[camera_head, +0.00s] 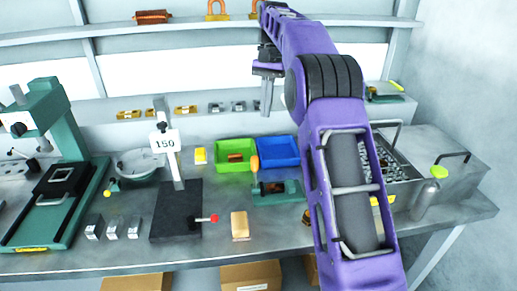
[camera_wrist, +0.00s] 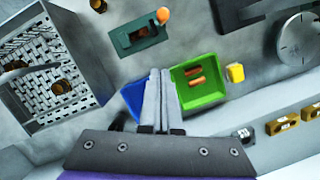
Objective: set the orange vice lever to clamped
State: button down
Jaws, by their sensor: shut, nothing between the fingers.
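The green vice (camera_head: 284,196) sits on the grey bench right of centre in the head view. Its orange lever (camera_head: 255,164) stands up at the vice's left end, with a round orange knob on top. In the wrist view the vice (camera_wrist: 137,42) is at the upper middle, and the lever's orange knob (camera_wrist: 163,15) shows at its upper right corner. My gripper (camera_head: 267,108) is shut and empty, raised above the back of the bench, apart from the vice. In the wrist view my gripper (camera_wrist: 160,74) points toward the vice and partly covers the blue bin.
A green bin (camera_head: 236,146) and a blue bin (camera_head: 278,143) stand behind the vice. A wooden block (camera_head: 240,226) and a black stand with a red-knobbed lever (camera_head: 213,218) are to its left. A mesh basket (camera_wrist: 48,75) also shows. My arm hides the bench right of the vice.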

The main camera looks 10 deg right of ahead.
jog(key=b, duration=0.3)
send_near(255, 175)
jog(key=w+d+f, duration=0.2)
jog(key=w+f, duration=0.1)
jog(key=w, duration=0.2)
jog(key=s, duration=0.1)
jog(key=s+a, duration=0.1)
jog(key=s+a+b, duration=0.1)
jog(key=s, duration=0.1)
jog(key=shift+f, duration=0.25)
jog(key=shift+d, duration=0.1)
jog(key=shift+s+t+b, duration=0.35)
jog(key=shift+t+b, duration=0.05)
jog(key=shift+b, duration=0.4)
